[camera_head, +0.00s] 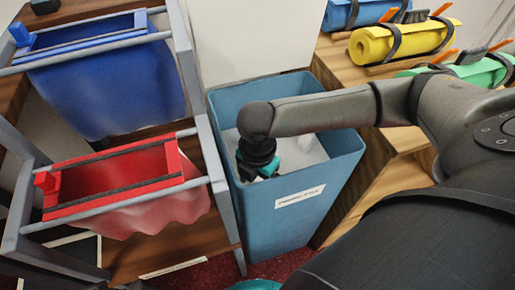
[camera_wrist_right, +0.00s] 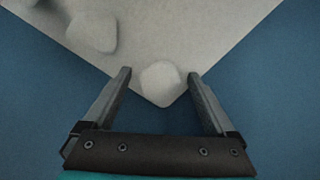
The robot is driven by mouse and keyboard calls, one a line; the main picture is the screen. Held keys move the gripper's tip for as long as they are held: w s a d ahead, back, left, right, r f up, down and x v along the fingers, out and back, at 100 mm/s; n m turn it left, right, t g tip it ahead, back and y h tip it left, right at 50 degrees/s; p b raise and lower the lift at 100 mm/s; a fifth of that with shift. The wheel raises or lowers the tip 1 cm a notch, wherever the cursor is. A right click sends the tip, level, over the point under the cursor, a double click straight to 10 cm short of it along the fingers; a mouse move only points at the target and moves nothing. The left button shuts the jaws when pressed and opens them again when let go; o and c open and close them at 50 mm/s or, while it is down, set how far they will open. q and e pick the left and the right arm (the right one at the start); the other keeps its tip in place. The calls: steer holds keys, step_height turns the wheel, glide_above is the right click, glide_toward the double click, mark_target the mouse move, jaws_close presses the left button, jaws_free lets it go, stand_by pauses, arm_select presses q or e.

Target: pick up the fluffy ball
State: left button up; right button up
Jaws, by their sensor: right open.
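A pale, rounded fluffy ball (camera_wrist_right: 161,84) lies in a corner of the blue bin (camera_head: 345,150), on its light floor. My right gripper (camera_wrist_right: 159,76) is open, with one finger on each side of the ball in the right wrist view. I cannot tell whether either finger touches it. In the head view my right arm reaches down into the bin, and the wrist and gripper (camera_head: 259,166) hide part of the inside. My left gripper is not in view.
The bin's walls surround my right gripper closely. To the left, a grey rack holds a blue fabric bag (camera_head: 110,90) and a red one (camera_head: 130,195). To the right, rolled mats, one yellow (camera_head: 400,40), lie on a wooden shelf (camera_head: 345,70).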

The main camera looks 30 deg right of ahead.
steer(key=c, duration=0.9)
steer(key=shift+o, duration=0.2)
steer(key=shift+r, duration=0.15)
